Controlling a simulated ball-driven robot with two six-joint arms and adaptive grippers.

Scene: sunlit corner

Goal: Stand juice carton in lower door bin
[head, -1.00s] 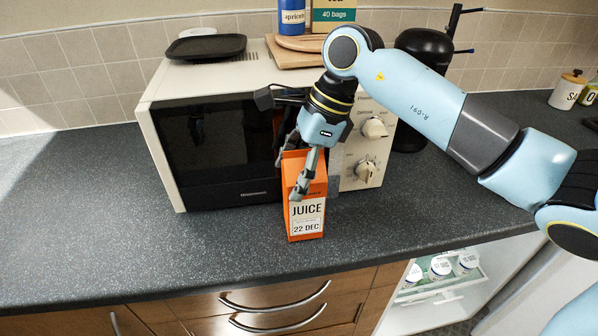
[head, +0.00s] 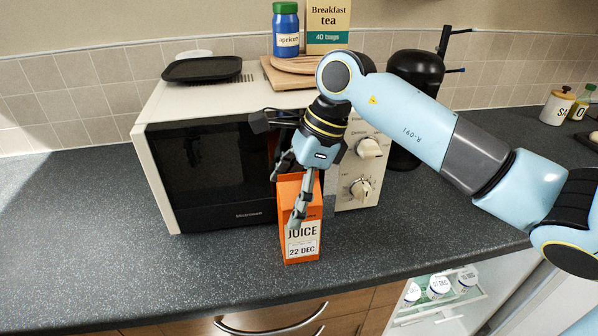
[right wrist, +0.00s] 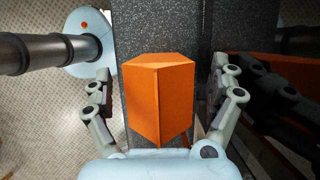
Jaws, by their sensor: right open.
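The orange juice carton (head: 301,243) stands upright on the counter in front of the microwave, its "JUICE 22 DEC" label facing me. My right gripper (head: 287,198) reaches down around the carton's top, fingers apart. In the right wrist view the carton (right wrist: 158,100) lies between the two fingers of the gripper (right wrist: 167,76), with a visible gap on each side. Below the counter at the right, a pale bin or shelf (head: 432,311) holds several white-lidded jars; I cannot tell whether it is on a door. A lower bin is not clearly visible. My left gripper is out of view.
The microwave (head: 217,170) is close behind the carton. A black tray (head: 203,69) and a wooden board with a blue jar (head: 286,32) and a tea box (head: 328,25) are on top. A black appliance (head: 415,75) stands right of it. The counter (head: 90,235) is clear at left.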

